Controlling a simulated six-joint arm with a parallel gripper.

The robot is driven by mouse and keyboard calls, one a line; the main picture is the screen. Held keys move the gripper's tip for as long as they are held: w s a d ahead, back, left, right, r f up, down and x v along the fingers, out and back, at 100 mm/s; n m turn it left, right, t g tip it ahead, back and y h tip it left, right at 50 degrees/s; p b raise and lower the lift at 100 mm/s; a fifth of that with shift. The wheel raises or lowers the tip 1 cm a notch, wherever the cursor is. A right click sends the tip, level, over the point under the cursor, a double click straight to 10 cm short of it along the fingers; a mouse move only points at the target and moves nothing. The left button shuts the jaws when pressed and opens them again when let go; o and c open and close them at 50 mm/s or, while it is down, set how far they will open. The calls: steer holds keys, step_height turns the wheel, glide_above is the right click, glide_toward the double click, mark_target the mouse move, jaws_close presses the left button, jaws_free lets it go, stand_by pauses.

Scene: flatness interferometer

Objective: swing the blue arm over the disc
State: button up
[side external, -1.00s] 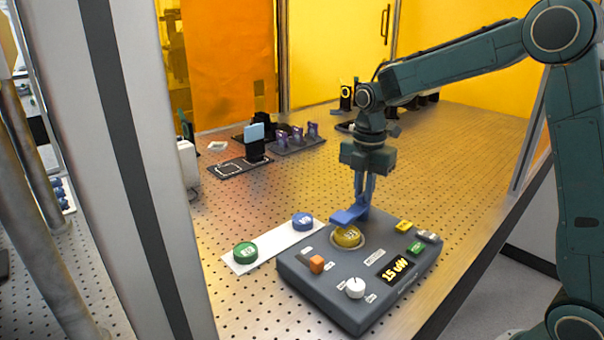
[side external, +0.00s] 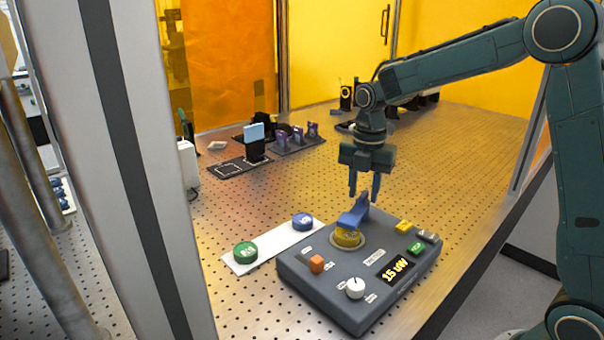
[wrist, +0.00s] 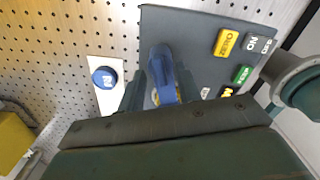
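The blue arm (side external: 353,216) has an upright fin and lies across the top of the yellow disc (side external: 347,239), which sits in a round seat on the dark grey console (side external: 320,285). The disc's front part shows below the arm. My gripper (side external: 363,196) is open just above the blue arm, with its two fingers apart and pointing down. In the wrist view the blue arm (wrist: 163,73) shows between the fingers, and the disc is mostly hidden beneath it.
A white strip holds a green disc (side external: 245,252) and a blue disc (side external: 302,221) left of the console. The console carries an orange switch (side external: 316,263), a white knob (side external: 355,288), coloured buttons and a display (side external: 396,270) reading 15 uW. Optics mounts stand farther back.

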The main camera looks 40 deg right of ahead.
stand_by(0.3)
step_height(320, 180, up, 14)
stand_by(0.8)
steer(key=shift+f, duration=0.1)
steer(key=s+a+f+m+t, duration=0.2)
steer(key=s+m, duration=0.9)
steer(key=s, duration=0.1)
steer(key=s+a+f+m+t, duration=0.3)
steer(key=s+m, duration=0.8)
steer(key=s, duration=0.1)
steer(key=shift+s+a+f+t, duration=0.15)
steer(key=shift+s+f+t, duration=0.1)
steer(key=shift+s+t, duration=0.05)
